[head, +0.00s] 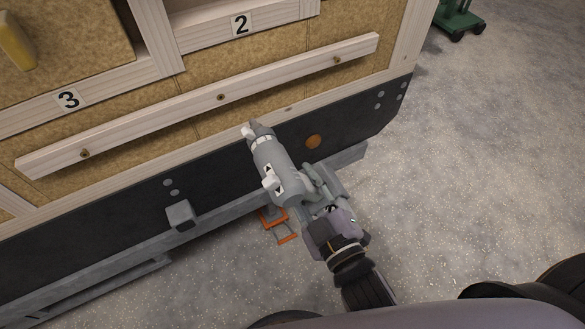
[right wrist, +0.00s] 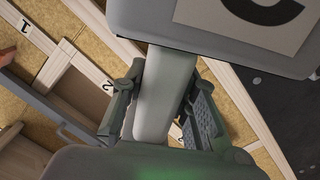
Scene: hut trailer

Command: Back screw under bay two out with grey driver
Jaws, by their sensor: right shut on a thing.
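The grey driver (head: 275,165) is held by my right gripper (head: 308,190). Its nose points up and left at the trailer side, just below the pale wooden strip (head: 150,126). In the right wrist view, my fingers close around the driver's grey handle (right wrist: 165,95). My left gripper is not in view.
A dark chassis rail (head: 110,213) with a grey bracket (head: 181,215) runs below. An orange item (head: 285,238) is low beneath.

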